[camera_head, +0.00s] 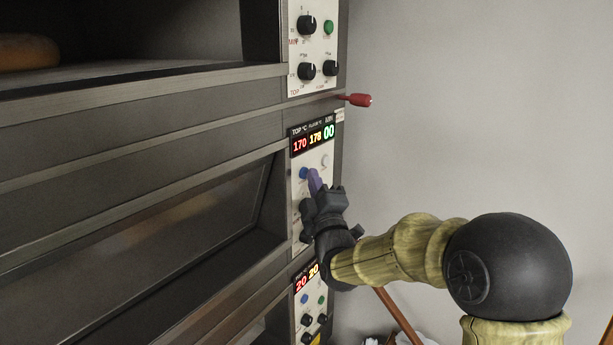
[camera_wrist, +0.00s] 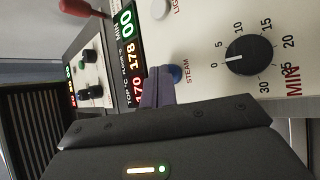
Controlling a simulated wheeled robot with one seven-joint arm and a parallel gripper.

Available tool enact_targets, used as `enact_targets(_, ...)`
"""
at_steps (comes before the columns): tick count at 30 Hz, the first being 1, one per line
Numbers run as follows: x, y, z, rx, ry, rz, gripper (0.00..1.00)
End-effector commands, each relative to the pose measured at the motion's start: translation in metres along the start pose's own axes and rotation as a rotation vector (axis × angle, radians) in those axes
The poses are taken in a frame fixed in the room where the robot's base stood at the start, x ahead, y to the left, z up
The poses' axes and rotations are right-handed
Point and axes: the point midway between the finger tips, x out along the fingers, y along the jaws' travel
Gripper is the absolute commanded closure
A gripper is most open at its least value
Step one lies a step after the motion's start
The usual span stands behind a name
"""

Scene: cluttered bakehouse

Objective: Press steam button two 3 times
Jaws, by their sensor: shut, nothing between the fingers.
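The blue steam button (camera_head: 304,173) is on the middle deck's control panel, below the lit display. In the wrist view the blue button (camera_wrist: 174,74) sits beside the word STEAM, partly hidden by my fingers. My gripper (camera_head: 314,180) is shut and empty, its purple fingers pointing at the panel. In the wrist view the tips of my gripper (camera_wrist: 157,76) are right beside the blue button and overlap its edge. I cannot tell whether they touch it.
The middle display (camera_head: 314,138) reads 170, 178 and 00. A white button (camera_head: 324,161) and a MIN dial (camera_wrist: 248,57) are close by. A red handle (camera_head: 358,100) sticks out above. Another blue button (camera_head: 304,299) is on the lower panel. A bare wall is at right.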

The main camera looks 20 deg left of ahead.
Motion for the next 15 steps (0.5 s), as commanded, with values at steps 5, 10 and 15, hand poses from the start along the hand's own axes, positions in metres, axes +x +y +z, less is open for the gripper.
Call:
enact_targets(5, -0.0076, 0.0026, 0.0054, -0.001, -0.001, 0.001, 1.0)
enact_targets(10, -0.009, 0.0055, 0.0065, 0.0, -0.001, 0.0, 1.0)
enact_targets(15, -0.0087, 0.0057, 0.0065, 0.0, -0.001, 0.0, 1.0)
